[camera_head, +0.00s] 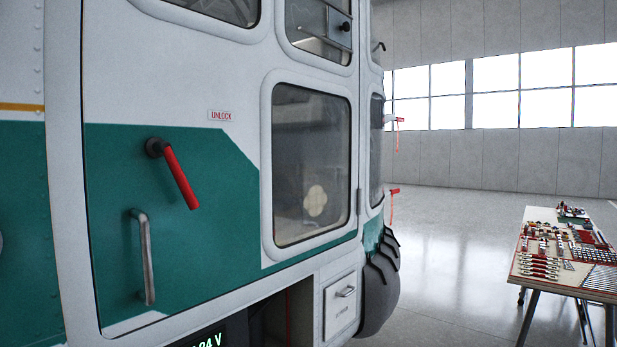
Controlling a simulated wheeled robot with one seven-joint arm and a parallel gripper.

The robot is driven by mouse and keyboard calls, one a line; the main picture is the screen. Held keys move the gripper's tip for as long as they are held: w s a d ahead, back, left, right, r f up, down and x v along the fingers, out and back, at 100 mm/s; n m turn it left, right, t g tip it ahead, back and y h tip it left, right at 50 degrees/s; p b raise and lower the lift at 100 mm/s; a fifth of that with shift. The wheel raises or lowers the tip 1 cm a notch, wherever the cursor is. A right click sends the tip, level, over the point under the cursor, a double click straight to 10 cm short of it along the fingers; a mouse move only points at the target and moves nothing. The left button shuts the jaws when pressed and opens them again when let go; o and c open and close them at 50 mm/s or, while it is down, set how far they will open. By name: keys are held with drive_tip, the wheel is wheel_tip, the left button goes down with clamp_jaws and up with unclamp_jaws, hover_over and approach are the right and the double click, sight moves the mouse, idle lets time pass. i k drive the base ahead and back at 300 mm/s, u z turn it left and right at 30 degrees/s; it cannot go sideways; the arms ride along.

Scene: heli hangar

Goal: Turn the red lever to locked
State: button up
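The red lever (181,178) is on the white and green helicopter door (110,215), left of the middle in the head view. Its dark round pivot (154,148) is at its upper left end. The lever slants down and to the right from the pivot. A small label reading "UNLOCK" (221,115) is up and to the right of the pivot. No label reading locked shows. My gripper is not in this view, so nothing is seen touching the lever.
A metal grab handle (144,257) stands out from the door below the lever. A window (312,165) is to its right. A tool table (567,262) stands at the far right, with open grey floor (450,270) between it and the helicopter.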

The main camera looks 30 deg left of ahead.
sight(156, 148)
drive_tip(key=u, duration=0.2)
drive_tip(key=i, duration=1.1)
drive_tip(key=u, duration=1.45)
drive_tip(key=i, duration=0.65)
drive_tip(key=u, duration=0.55)
